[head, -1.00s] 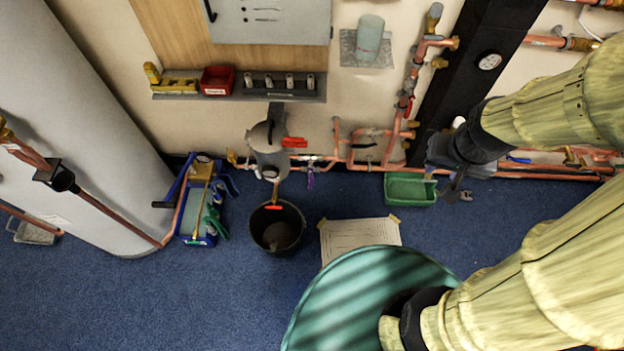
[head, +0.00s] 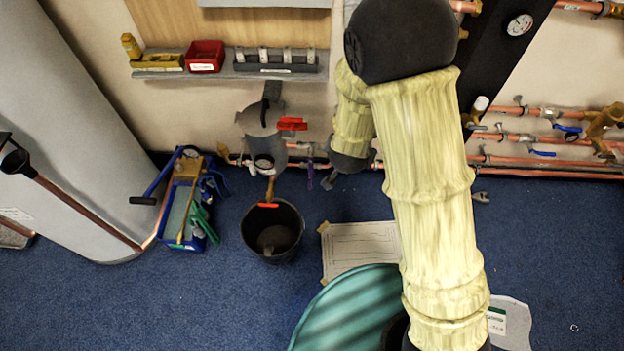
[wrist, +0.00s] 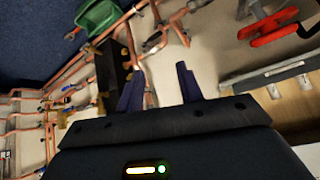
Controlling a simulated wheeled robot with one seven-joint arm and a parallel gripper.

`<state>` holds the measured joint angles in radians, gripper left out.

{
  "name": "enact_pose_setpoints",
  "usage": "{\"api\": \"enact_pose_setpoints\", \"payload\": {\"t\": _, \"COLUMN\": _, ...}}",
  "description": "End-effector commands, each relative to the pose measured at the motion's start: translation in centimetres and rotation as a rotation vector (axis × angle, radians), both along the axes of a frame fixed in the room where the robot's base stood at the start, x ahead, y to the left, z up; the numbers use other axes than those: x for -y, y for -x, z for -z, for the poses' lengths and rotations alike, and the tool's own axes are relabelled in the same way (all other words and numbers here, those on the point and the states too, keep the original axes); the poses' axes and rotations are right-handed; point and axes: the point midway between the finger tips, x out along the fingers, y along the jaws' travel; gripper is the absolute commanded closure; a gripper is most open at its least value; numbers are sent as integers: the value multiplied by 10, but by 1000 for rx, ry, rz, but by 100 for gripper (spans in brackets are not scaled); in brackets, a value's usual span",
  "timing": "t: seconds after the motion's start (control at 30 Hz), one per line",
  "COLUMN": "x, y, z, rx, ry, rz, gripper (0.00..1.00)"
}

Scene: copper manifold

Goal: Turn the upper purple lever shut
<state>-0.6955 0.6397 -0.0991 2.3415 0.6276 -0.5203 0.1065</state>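A purple lever (head: 309,174) hangs downward from a valve on the low horizontal copper pipe in the head view. It points across the pipe. I see only this one clearly, so I cannot tell whether it is the upper one. My gripper (wrist: 160,86) is open and empty in the wrist view, its two dark fingers apart with copper pipes and wall behind them. No purple lever can be made out there. In the head view my arm hides most of the gripper; a dark tip shows just right of the purple lever, with the depth between them unclear.
A red-handled device (head: 290,124) stands above a black bucket (head: 285,215). A shelf with a red bin (head: 205,56) is on the wall. Blue levers (head: 567,128) are on pipes at right. A green tray (wrist: 99,18) shows in the wrist view.

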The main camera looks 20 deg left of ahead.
Motion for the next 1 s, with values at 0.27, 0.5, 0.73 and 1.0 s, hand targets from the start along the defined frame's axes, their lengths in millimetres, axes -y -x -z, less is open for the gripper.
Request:
{"api": "enact_pose_setpoints", "payload": {"t": 0.27, "x": -46, "y": 7, "z": 104, "rx": 180, "ry": 65, "rz": 13, "gripper": 63}}
{"api": "enact_pose_setpoints", "payload": {"t": 0.5, "x": -76, "y": 25, "z": 173, "rx": 375, "ry": 127, "rz": 2, "gripper": 63}}
{"api": "enact_pose_setpoints", "payload": {"t": 0.73, "x": -99, "y": 53, "z": 230, "rx": 592, "ry": 184, "rz": -38, "gripper": 63}}
{"api": "enact_pose_setpoints", "payload": {"t": 1.0, "x": -116, "y": 92, "z": 273, "rx": 837, "ry": 222, "rz": -101, "gripper": 63}}
